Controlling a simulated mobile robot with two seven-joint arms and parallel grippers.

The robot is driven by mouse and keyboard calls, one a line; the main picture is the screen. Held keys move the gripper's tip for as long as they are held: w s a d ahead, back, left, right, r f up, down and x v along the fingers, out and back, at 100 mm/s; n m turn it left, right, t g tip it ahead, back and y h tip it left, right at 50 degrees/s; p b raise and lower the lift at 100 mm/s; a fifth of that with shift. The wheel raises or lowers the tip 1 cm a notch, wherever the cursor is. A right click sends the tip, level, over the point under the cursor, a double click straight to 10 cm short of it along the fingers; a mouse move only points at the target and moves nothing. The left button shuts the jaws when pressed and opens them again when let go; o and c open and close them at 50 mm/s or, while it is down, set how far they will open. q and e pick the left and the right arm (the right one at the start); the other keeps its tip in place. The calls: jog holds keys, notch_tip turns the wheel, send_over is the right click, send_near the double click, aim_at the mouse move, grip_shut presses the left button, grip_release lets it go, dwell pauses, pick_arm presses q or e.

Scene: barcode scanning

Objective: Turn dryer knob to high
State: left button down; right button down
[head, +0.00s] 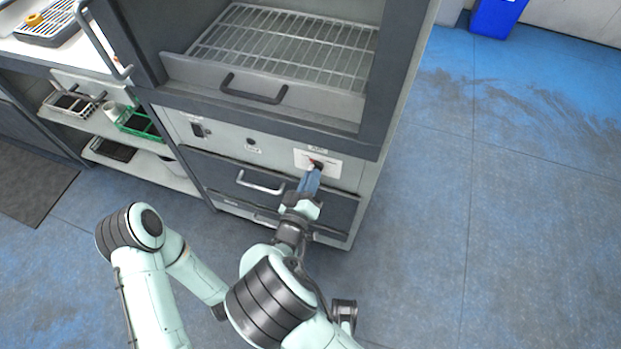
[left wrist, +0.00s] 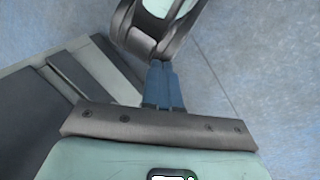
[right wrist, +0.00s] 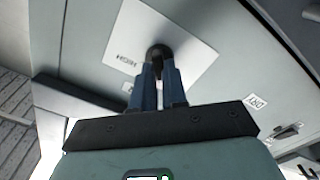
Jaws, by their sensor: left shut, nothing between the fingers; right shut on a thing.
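The dryer (head: 280,135) is a grey cabinet with a control panel below its open chamber. Its black knob (head: 319,165) sits on a white plate at the panel's right. The knob (right wrist: 158,50) also shows in the right wrist view, with the word HIGH on the plate to its left. My right gripper (head: 310,180) is shut on the knob; its blue fingertips (right wrist: 160,68) cover part of it, and I cannot tell its exact setting. My left gripper (left wrist: 162,70) is shut and empty, low over the floor; in the head view it is hidden behind my right arm.
A wire rack (head: 285,40) lies in the open chamber, above a black handle (head: 253,90). A drawer handle (head: 260,184) sticks out left of my right gripper. A switch (head: 199,130) is at the panel's left. Shelves with racks stand at left; the floor at right is clear.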

pick_arm(q)
jog(key=w+a+f+t+y+b, duration=0.1)
jog(key=w+a+f+b, duration=0.2)
jog(key=w+f+b, duration=0.1)
jog(key=shift+w+f+t, duration=0.3)
jog(key=shift+w+f, duration=0.1)
jog(key=shift+w, duration=0.4)
pick_arm(e)
jog(key=m, duration=1.7)
jog(key=shift+d, duration=0.1)
pick_arm(q)
jog(key=shift+a, duration=0.1)
pick_arm(e)
jog(key=c, duration=1.2)
grip_release()
jog(key=shift+o, duration=0.2)
jog(key=shift+s, duration=0.1)
